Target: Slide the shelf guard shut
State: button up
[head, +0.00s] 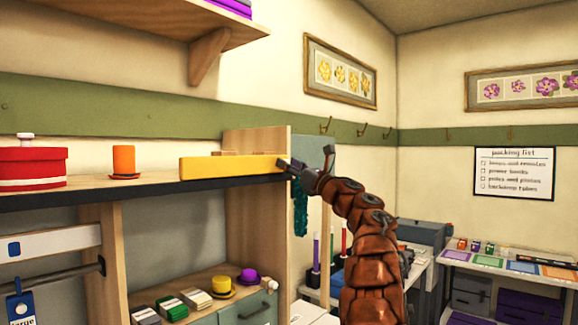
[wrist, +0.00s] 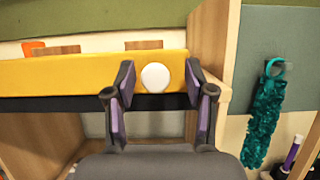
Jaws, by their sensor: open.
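The shelf guard is a yellow bar (head: 225,167) standing along the front edge of the upper shelf, at its right end by the wooden side panel. In the wrist view the yellow bar (wrist: 55,75) runs across the picture and carries a round white knob (wrist: 156,77). My gripper (head: 287,166) is at the bar's right end in the head view. In the wrist view my gripper (wrist: 160,70) is open, one finger on each side of the knob. I cannot tell whether either finger touches it. The fingers hide parts of the bar.
A red round box (head: 32,168) and an orange hat (head: 123,160) stand on the shelf, left of the guard. A teal feathery thing (wrist: 265,120) hangs from a hook to the right. Small hats and card stacks sit on the lower shelf (head: 150,297).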

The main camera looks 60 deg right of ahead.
jog(key=v, duration=1.2)
dwell(0.6)
jog(key=shift+d, duration=0.1)
dwell(0.4)
